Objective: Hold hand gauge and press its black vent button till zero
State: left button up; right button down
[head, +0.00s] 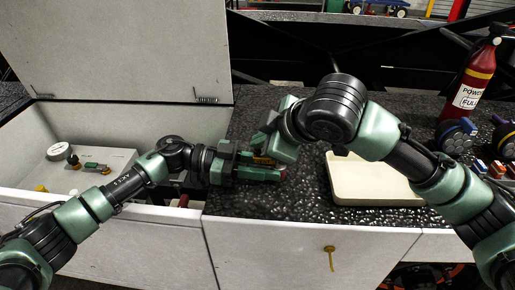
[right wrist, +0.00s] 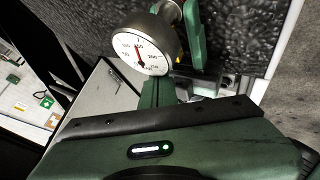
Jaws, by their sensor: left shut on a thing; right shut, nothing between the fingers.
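The hand gauge (right wrist: 147,50) shows in the right wrist view as a round white dial in a metal case, with a red needle. I cannot read the needle's value for certain. My left gripper (head: 268,172) is shut on the gauge; one of its green fingers (right wrist: 194,38) shows beside the dial. In the head view the gauge is mostly hidden by my grippers. My right gripper (head: 272,146) is shut and empty, just above the left one. Its green fingers (right wrist: 158,94) reach close to the dial's lower edge. I cannot make out the black vent button or any contact with it.
A cream tray (head: 375,198) lies on the black textured top (head: 310,212) to the right. A red fire extinguisher (head: 472,80) stands behind it. An open white compartment (head: 22,160) with a raised lid (head: 115,50) is at left.

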aim_at(261, 158)
pick_arm(q)
jog(key=shift+s+r, duration=0.1)
pick_arm(e)
jog(key=shift+d+f, duration=0.2)
jog(key=shift+f, duration=0.55)
dwell(0.6)
jog(key=shift+r, duration=0.1)
jog(key=shift+w+d+r, duration=0.1)
jog(key=shift+w+r, duration=0.05)
jog(key=shift+r, duration=0.9)
jog(key=shift+r, duration=0.2)
pick_arm(q)
jog(key=shift+f, duration=0.25)
pick_arm(e)
jog(key=shift+a+r, duration=0.2)
jog(key=shift+r, duration=2.2)
pick_arm(q)
jog(key=shift+f, duration=0.1)
